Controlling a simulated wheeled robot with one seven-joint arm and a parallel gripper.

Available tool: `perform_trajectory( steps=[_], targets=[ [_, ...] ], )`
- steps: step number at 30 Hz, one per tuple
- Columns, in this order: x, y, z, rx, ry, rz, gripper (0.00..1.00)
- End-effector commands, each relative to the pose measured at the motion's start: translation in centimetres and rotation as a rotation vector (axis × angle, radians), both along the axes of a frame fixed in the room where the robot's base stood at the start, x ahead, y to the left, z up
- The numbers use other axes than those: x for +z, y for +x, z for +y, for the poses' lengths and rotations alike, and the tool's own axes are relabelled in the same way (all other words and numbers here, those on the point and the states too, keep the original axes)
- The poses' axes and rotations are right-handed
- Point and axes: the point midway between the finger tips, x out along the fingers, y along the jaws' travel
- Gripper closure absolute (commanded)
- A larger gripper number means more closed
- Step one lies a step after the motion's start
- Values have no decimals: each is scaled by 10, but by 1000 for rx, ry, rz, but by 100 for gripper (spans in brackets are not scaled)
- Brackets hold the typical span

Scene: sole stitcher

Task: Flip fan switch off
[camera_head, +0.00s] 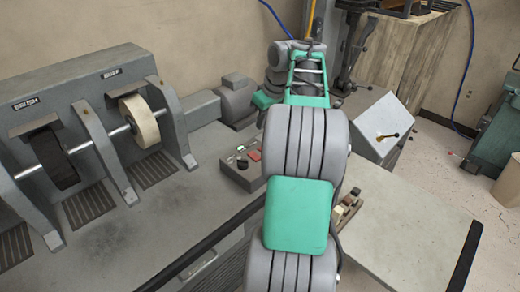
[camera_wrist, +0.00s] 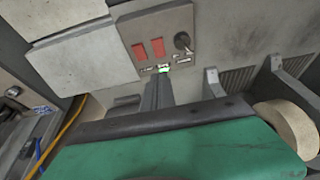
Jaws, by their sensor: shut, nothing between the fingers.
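The control box (camera_head: 243,168) with its red switches sits on the machine's table, just left of my arm in the head view. In the wrist view the same panel (camera_wrist: 128,30) shows two red switches, a left one (camera_wrist: 139,51) and a right one (camera_wrist: 158,47), with a dark knob (camera_wrist: 182,41) to their right. The small labels are too blurred to read, so I cannot tell which switch is the fan's. My gripper (camera_wrist: 160,80) is shut and empty, pointing toward the panel's edge below the switches. I cannot tell whether it touches. My arm hides it in the head view.
A grinding and brushing unit with a pale wheel (camera_head: 139,121) and a dark brush (camera_head: 52,158) stands left of the box. A motor (camera_head: 236,100) stands behind. A grey sloped box with a lever (camera_head: 386,136) is at the right.

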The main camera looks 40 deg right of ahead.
Motion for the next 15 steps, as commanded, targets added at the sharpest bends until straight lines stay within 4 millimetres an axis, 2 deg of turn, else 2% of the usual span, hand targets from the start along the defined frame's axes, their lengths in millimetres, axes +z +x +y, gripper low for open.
perform_trajectory(
  steps=[8,11,15],
  targets=[
    [0,1,0,1,1,1,100],
    [-11,4,1,2,2,2,100],
    [-36,12,2,2,5,3,100]
  ],
)
